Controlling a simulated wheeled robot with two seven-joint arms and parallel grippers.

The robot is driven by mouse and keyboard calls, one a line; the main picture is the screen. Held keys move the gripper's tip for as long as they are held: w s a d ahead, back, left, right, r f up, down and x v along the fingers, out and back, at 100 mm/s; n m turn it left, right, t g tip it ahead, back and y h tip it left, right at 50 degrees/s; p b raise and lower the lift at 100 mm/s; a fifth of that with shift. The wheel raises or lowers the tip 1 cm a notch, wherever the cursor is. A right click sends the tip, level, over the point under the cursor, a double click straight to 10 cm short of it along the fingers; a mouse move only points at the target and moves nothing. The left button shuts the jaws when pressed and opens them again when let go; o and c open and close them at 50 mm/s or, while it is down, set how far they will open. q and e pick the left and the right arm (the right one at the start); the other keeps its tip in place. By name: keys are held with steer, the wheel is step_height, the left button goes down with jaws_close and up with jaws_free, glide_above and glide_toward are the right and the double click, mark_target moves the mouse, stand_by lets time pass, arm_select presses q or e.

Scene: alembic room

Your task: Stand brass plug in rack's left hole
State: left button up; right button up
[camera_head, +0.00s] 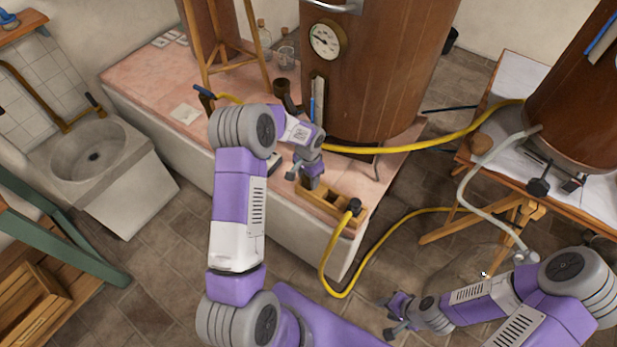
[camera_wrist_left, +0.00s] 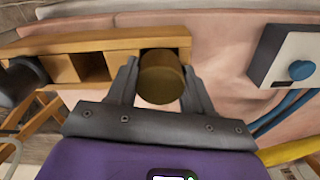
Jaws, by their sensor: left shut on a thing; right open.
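The wooden rack (camera_head: 320,204) lies along the front edge of the pink bench top. It also shows in the left wrist view (camera_wrist_left: 112,42) as a bar with square openings. My left gripper (camera_head: 305,177) is over the rack's left end, pointing down. It is shut on the brass plug (camera_wrist_left: 160,80), a dull brass cylinder between the fingers. In the wrist view the plug overlaps the end opening opposite the black fitting; I cannot tell whether its lower end is inside. The head view mostly hides the plug. My right gripper (camera_head: 393,318) is open and empty, low above the floor.
A black fitting (camera_head: 354,206) with a yellow hose (camera_head: 333,285) stands at the rack's right end. A large wooden vat (camera_head: 370,80) rises behind. A control box with a blue knob (camera_wrist_left: 300,70) is near the plug.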

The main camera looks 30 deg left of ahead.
arm_select(q)
steer(key=shift+f, duration=0.2)
steer(key=o, duration=1.2)
steer(key=shift+r, duration=0.1)
steer(key=shift+r+p, duration=2.35)
steer(key=shift+r, duration=1.1)
steer(key=shift+f, duration=0.1)
